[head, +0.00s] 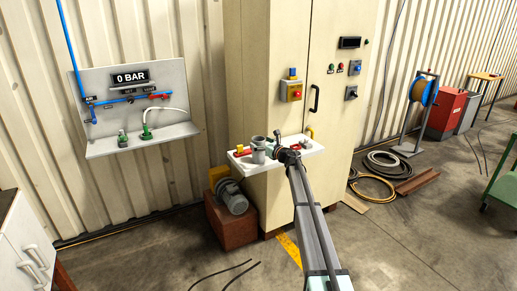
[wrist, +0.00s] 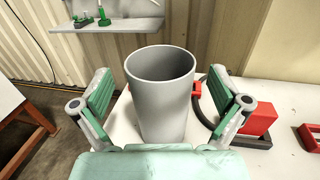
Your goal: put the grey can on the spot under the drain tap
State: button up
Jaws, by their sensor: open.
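The grey can (wrist: 160,105) stands upright and open-topped on a white ledge (wrist: 285,92) in the wrist view. In the head view the can (head: 258,152) is on the small white shelf at the front of the cream cabinet. My gripper (wrist: 160,92) is open, with one green-padded finger on each side of the can; gaps show between the pads and the can. In the head view my gripper (head: 274,147) is just right of the can, small and partly hidden by my arm. I cannot clearly make out the drain tap or the spot under it.
A red block (wrist: 258,120) with a dark base and a red frame (wrist: 311,137) sit right of the can. A yellow bent pipe (head: 311,132) rises at the shelf's right end. A pressure panel (head: 130,100) hangs at left. A motor (head: 232,195) stands below the shelf.

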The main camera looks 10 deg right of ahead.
jog(key=shift+w+a, duration=0.35)
jog(key=shift+w, duration=0.25)
jog(key=c, duration=1.8)
jog(key=shift+c, duration=0.2)
